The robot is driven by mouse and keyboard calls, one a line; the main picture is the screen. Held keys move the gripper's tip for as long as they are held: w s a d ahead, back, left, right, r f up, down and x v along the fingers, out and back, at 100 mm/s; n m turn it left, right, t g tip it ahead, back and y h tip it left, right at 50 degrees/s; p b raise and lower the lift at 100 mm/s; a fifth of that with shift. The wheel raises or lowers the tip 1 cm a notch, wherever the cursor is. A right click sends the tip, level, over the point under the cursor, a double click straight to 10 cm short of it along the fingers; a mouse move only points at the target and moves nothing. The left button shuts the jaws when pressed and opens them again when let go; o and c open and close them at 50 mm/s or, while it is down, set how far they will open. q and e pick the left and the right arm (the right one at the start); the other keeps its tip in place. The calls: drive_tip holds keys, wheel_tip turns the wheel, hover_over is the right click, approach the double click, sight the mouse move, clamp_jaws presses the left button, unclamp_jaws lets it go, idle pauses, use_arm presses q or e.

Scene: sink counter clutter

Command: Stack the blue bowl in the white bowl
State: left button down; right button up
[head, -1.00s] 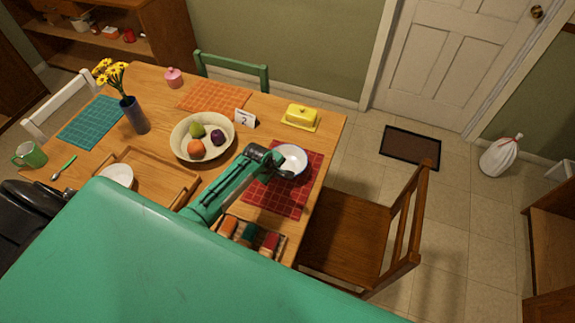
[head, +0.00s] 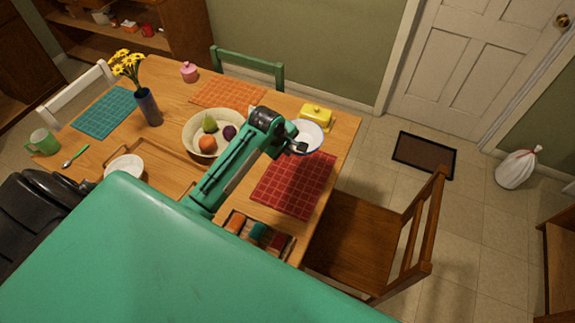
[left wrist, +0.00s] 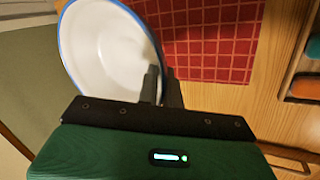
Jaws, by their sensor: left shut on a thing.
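The blue bowl (head: 311,133), white inside with a blue rim, is in the grip of my left gripper (head: 300,147). In the left wrist view the bowl (left wrist: 105,45) shows large, with the fingers (left wrist: 161,87) shut on its near wall. It appears raised above the table, beyond the far edge of the red placemat. The white bowl (head: 124,163) sits at the left end of the wooden tray (head: 168,162), empty as far as I can see. My right gripper is out of view.
A cream fruit bowl (head: 188,136) stands between the tray and my left arm. A yellow butter dish (head: 316,112) is behind the held bowl. The red placemat (head: 292,185) is clear. A vase with flowers (head: 148,106) and a green mug (head: 43,142) stand at left.

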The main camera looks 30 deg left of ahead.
use_arm(q)
wheel_tip(320, 180, up, 7)
drive_tip(key=shift+b, duration=0.45)
drive_tip(key=shift+s+d+r+m, duration=0.1)
drive_tip(key=shift+d+r+m, duration=0.15)
drive_tip(key=shift+r+m, duration=0.15)
drive_tip(key=s+d+r+m+g+h, duration=0.1)
drive_tip(key=s+d+r+m+g, duration=0.1)
drive_tip(key=s+m, duration=0.4)
drive_tip(key=s+d+r+m+g+h+b, duration=0.1)
drive_tip(key=s+d+r+m+g+h, duration=0.1)
drive_tip(key=s+d+r+m, duration=0.2)
drive_tip(key=s+d+m, duration=0.1)
drive_tip(key=s+m, duration=0.2)
drive_tip(key=m, duration=0.1)
drive_tip(key=shift+d+r, duration=0.15)
drive_tip(key=shift+r, duration=0.2)
